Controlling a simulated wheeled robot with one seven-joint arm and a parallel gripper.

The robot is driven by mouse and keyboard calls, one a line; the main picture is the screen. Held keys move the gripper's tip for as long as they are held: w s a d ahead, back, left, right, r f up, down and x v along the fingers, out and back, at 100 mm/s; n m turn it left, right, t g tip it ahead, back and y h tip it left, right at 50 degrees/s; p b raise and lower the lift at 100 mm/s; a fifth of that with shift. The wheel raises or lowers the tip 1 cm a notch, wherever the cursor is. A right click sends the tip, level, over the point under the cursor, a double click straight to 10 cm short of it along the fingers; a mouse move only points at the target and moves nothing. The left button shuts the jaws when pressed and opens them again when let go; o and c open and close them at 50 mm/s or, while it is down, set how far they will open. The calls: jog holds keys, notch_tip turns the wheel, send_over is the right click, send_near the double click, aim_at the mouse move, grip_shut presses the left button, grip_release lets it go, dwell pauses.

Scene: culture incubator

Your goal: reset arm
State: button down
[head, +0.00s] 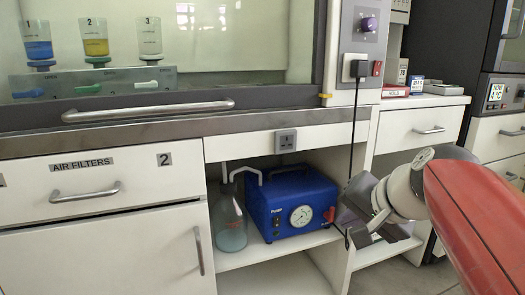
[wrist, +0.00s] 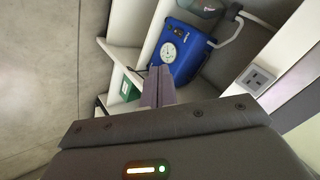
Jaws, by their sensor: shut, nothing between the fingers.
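My gripper (wrist: 158,87) shows in the wrist view with its two purple-grey fingers together, nothing between them. In the head view my red and white arm reaches in from the right, and the gripper end (head: 352,212) hangs in front of the open shelf, to the right of the blue pump. The fingers are partly hard to make out there. The blue pump (head: 290,205), with a round gauge, stands on the shelf; it also shows in the wrist view (wrist: 181,48) beyond the fingertips. I cannot tell the exact gap between them.
A glass flask (head: 229,222) with a tube stands left of the pump. A black cable (head: 351,130) hangs from the plug down past the gripper. The hood's handle (head: 148,110), drawer handles and a socket (head: 286,140) line the front. Floor shows at lower right.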

jog(key=s+f+n+g+h, duration=0.3)
jog(key=s+f+n, duration=0.3)
jog(key=s+f, duration=0.8)
notch_tip(320, 180, up, 12)
jog(key=p, duration=1.2)
jog(key=shift+a+f+n, duration=0.25)
jog(key=shift+a+n, duration=0.05)
